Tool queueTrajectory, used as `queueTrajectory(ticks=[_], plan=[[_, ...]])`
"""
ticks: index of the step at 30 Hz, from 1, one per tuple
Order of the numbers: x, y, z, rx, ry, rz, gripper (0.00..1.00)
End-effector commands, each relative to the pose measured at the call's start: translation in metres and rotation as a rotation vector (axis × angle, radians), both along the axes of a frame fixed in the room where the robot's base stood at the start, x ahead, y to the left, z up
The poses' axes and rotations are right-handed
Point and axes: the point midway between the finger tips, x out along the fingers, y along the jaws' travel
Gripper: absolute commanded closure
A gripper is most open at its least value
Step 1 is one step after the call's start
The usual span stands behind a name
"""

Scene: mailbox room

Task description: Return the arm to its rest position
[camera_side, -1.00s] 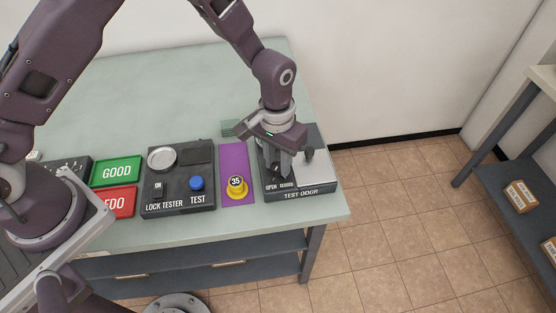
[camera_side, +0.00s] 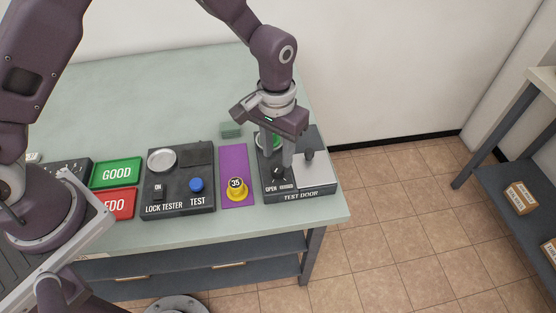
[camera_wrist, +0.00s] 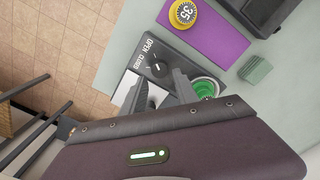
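My gripper (camera_side: 277,157) points down above the dark TEST DOOR box (camera_side: 300,195) at the right end of the table. Its two fingers are apart with nothing between them. In the wrist view my gripper (camera_wrist: 157,82) also shows an open gap, near the black dial (camera_wrist: 160,67) marked OPEN and CLOSED. The dial (camera_side: 278,174) stands on the box just below the fingertips in the side view and appears clear of them. A green round part (camera_wrist: 205,87) on the box shows beside one finger and is partly hidden.
Left of the box are a purple mat (camera_side: 235,160) with a yellow weight-like piece (camera_side: 236,190) marked 35, the lock tester (camera_side: 178,205), a green GOOD tray (camera_side: 116,172) and a red tray (camera_side: 113,203). A green block (camera_side: 230,130) lies behind. The table's back is clear.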

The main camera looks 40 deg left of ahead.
Motion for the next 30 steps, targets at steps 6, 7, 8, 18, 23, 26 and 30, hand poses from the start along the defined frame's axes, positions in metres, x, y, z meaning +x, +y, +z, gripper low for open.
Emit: queueTrajectory(ticks=[6,7,8,18,23,26,30], plan=[[0.000,0.000,0.027,-0.001,0.000,0.000,0.64],[0.000,0.000,0.028,-0.001,0.000,0.000,0.64],[0.000,0.000,0.028,0.000,0.001,0.000,0.64],[-0.006,0.017,0.076,-0.028,-0.049,0.009,0.64],[-0.056,0.069,0.181,-0.069,-0.183,0.012,0.64],[-0.106,0.100,0.224,-0.069,-0.275,0.008,0.64],[-0.174,0.130,0.247,-0.037,-0.394,0.004,0.64]])
